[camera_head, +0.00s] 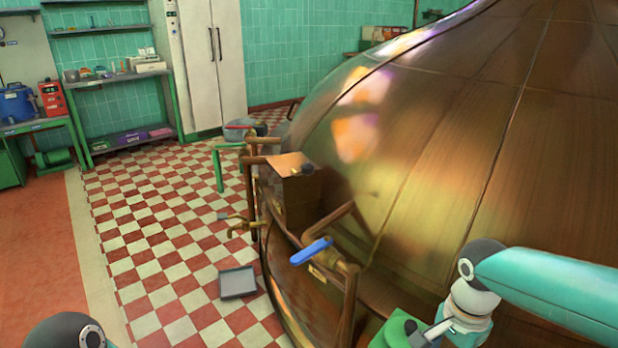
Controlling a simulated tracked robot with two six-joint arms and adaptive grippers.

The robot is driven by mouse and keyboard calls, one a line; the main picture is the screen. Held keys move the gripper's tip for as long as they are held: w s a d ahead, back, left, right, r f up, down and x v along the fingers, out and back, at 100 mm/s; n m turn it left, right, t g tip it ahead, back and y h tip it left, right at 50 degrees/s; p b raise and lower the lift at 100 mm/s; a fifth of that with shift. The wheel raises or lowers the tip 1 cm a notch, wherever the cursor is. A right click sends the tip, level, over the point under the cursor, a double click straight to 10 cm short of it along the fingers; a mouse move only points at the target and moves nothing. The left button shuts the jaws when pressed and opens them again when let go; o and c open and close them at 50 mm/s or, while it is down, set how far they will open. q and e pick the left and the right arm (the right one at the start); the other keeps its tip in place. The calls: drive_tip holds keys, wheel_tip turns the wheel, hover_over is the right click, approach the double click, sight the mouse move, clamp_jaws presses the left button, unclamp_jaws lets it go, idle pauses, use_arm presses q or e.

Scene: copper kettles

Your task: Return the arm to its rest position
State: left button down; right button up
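My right arm comes in from the right edge as a teal link that ends in a dark and pale joint.
A green part (396,330) stands by my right arm at the bottom edge; I cannot tell whether they touch. A grey tray (238,283) lies on the checkered floor (160,235), which is mostly clear. Shelves (118,77) and white lockers (210,65) stand at the back.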

drive_tip(key=s+a+f+n+g+y, duration=0.15)
drive_tip(key=s+a+f, duration=0.35)
drive_tip(key=f, duration=0.5)
drive_tip(key=s+a+f+n+y, duration=0.2)
drive_tip(key=s+a+f+n, duration=0.1)
drive_tip(key=s+f, duration=0.55)
drive_tip(key=s+a+f+n+g+y, duration=0.15)
drive_tip(key=s+a+f, duration=0.25)
drive_tip(key=f, duration=0.8)
drive_tip(key=w+r+n+t+h+p, duration=0.1)
drive_tip(key=w+n+t, duration=0.3)
drive_tip(key=w+n, duration=0.1)
wheel_tip(320, 180, up, 15)
drive_tip(key=p, duration=1.5)
drive_tip(key=shift+s, duration=0.2)
drive_tip(key=shift+c, duration=1.4)
use_arm(q)
wheel_tip(320, 180, up, 16)
drive_tip(key=shift+w, duration=0.2)
